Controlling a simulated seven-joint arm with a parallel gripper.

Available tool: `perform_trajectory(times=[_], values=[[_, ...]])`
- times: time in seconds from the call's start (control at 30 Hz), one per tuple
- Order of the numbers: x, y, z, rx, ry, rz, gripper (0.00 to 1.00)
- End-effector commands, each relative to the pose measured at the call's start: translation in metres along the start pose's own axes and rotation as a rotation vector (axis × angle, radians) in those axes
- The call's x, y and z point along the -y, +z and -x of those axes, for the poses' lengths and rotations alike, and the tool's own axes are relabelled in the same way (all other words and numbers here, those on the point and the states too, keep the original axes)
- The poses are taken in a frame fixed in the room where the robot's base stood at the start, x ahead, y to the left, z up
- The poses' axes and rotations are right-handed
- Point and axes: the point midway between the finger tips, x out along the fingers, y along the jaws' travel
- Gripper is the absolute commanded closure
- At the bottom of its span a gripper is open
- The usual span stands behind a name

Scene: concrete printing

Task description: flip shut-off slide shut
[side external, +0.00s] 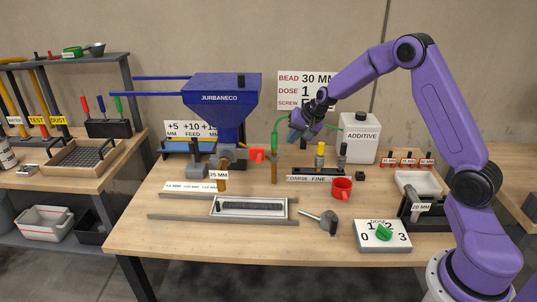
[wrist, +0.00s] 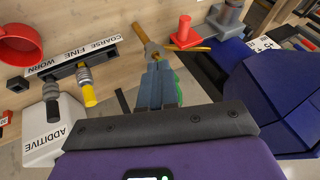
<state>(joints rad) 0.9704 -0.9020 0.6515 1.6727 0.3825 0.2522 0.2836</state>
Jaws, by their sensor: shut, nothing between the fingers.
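A red piece (side external: 257,155), which looks like the shut-off slide, sticks out to the right at the outlet below the blue hopper (side external: 222,105). In the wrist view a red piece (wrist: 184,30) shows near the top, beyond my fingertips. My gripper (side external: 294,134) is to the right of the red piece and higher, apart from it, beside the green hose (side external: 275,135). In the wrist view its fingers (wrist: 159,66) are together with nothing between them. The green hose is partly hidden behind the fingers there. Whether the slide is open or shut I cannot tell.
A brown nozzle (side external: 274,172) hangs below the green hose, close to the red piece. A rack labelled coarse and fine (side external: 312,172), a red mug (side external: 342,189) and the white additive canister (side external: 360,138) stand to the right.

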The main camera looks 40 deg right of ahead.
Motion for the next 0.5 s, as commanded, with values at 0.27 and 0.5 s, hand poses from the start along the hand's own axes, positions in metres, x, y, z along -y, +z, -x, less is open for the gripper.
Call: perform_trajectory(times=[0.27,0.5], values=[[0.000,0.001,-0.029,0.002,0.001,0.001,1.00],[0.000,0.001,-0.066,0.002,0.001,0.001,1.00]])
